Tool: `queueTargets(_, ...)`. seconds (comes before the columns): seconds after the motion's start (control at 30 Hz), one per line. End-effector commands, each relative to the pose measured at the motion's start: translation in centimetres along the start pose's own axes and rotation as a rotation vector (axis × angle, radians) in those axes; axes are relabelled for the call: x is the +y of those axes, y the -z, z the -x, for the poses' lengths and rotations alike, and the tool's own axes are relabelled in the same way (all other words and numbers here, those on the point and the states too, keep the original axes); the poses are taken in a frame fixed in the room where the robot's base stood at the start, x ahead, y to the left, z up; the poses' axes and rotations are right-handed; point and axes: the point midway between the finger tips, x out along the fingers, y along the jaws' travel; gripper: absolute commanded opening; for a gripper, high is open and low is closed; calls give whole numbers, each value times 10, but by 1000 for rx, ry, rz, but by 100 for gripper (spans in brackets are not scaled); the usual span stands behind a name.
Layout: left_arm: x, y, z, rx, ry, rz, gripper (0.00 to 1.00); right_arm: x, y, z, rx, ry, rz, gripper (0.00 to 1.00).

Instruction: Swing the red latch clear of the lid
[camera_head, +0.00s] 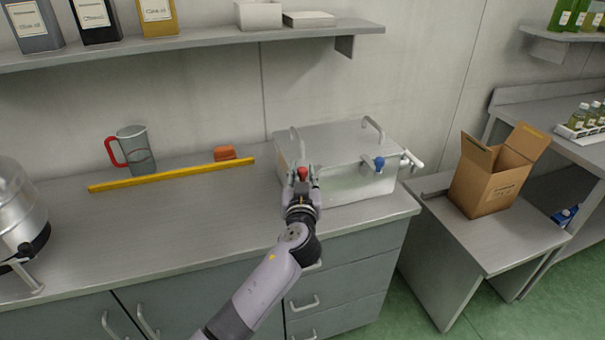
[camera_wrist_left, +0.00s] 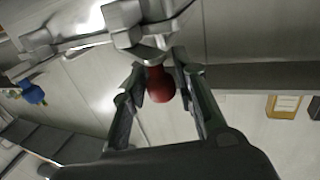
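A steel tank (camera_head: 352,187) with a flat lid (camera_head: 335,142) stands on the counter against the wall. The lid has two raised handles. The red latch knob (camera_head: 302,173) is at the tank's front left edge and also shows in the left wrist view (camera_wrist_left: 160,84). My left gripper (camera_head: 302,178) reaches it from the front. In the left wrist view its two fingers (camera_wrist_left: 158,75) stand apart, one on each side of the red knob, with a narrow gap visible. The latch's metal part is partly hidden by my gripper. My right gripper is not in view.
A blue-handled tap (camera_head: 379,164) is on the tank's front right. An open carton (camera_head: 487,180) stands on the right. The front counter is clear.

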Motion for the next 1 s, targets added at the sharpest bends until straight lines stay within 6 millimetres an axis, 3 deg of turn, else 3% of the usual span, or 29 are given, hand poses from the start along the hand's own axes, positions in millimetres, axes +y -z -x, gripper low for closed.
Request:
queueTargets(0.37, 0, 0, 0, 0, 0, 0, 0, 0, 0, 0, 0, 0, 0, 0)
queueTargets(0.73, -2, 0, -1, -1, -36, 0, 0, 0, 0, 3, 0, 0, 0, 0)
queueTargets(1.0, -10, 4, -6, 1, -196, -1, 0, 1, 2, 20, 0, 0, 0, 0)
